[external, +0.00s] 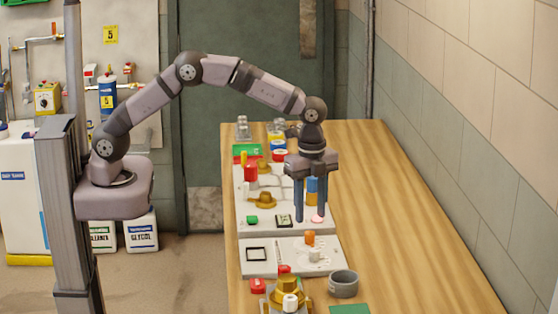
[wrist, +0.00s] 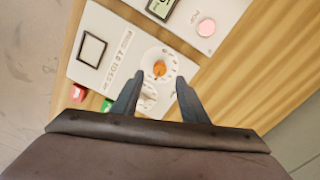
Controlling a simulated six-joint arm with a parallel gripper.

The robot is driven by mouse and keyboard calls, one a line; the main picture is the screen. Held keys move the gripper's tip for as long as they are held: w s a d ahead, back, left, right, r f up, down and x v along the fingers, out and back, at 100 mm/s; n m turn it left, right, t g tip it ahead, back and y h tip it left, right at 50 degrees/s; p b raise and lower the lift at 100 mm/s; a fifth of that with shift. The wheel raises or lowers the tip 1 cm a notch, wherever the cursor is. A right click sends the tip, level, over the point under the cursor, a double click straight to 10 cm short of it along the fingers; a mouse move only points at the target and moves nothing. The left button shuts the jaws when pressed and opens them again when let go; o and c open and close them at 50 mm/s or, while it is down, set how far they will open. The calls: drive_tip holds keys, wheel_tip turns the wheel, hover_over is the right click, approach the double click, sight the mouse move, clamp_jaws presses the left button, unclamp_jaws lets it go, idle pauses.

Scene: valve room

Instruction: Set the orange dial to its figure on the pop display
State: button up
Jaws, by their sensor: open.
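The orange dial (external: 310,238) stands on the near white panel (external: 283,262). In the wrist view the orange dial (wrist: 159,69) sits in a round white scale with dark marks, too small to read. My gripper (external: 309,219) is open and empty, pointing down above the dial. In the wrist view the dial shows just beyond and between my fingertips (wrist: 159,79), apart from both. A small greenish display (external: 283,219) is on the farther panel; the wrist view cuts it off (wrist: 161,8). A black-framed square (external: 256,254) is on the dial's panel. Which one is the pop display I cannot tell.
A white knob (external: 314,255) stands close in front of the dial. A pink button (wrist: 206,28) is on the farther panel. A grey cup (external: 343,284) and a brass valve (external: 288,289) stand nearer the camera. The wooden table's right side is clear.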

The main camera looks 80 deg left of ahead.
sight(310, 232)
drive_tip(key=shift+f+p, duration=0.95)
drive_tip(key=shift+f, duration=2)
clamp_jaws()
